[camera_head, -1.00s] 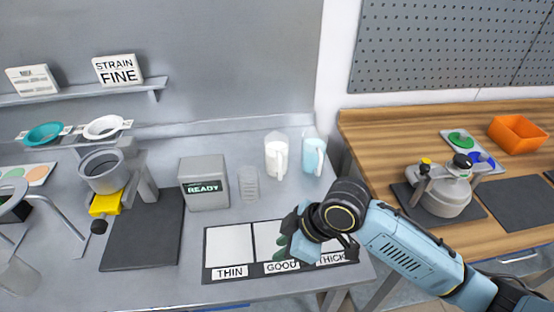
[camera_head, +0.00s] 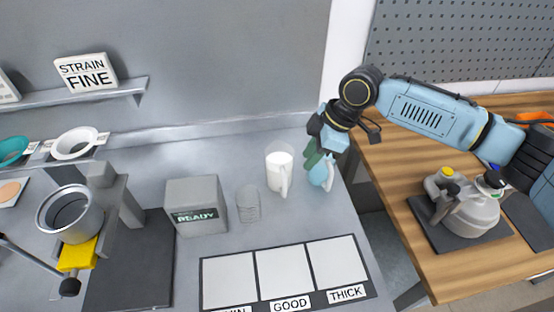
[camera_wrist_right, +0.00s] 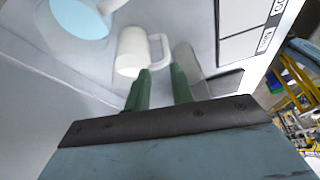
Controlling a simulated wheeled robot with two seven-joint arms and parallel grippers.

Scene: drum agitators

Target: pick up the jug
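Two clear jugs stand upright on the grey bench. One, the white jug (camera_head: 279,171), holds white liquid and has its handle on the right. The other, the light-blue jug (camera_head: 320,177), stands to its right, partly hidden by my right gripper (camera_head: 316,160). The green fingers are over or beside the light-blue jug; I cannot tell whether they touch it. In the right wrist view the fingers (camera_wrist_right: 161,80) are apart with nothing seen between them. The white jug (camera_wrist_right: 133,50) lies just beyond them, and the light-blue jug (camera_wrist_right: 80,18) is cut off at the top left.
A clear cup (camera_head: 248,203) stands left of the white jug, beside the grey READY box (camera_head: 198,212). A mat (camera_head: 240,306) with THICK and GOOD labels lies in front, its white squares bare. A wooden bench (camera_head: 450,277) at right holds a grey vessel (camera_head: 468,209).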

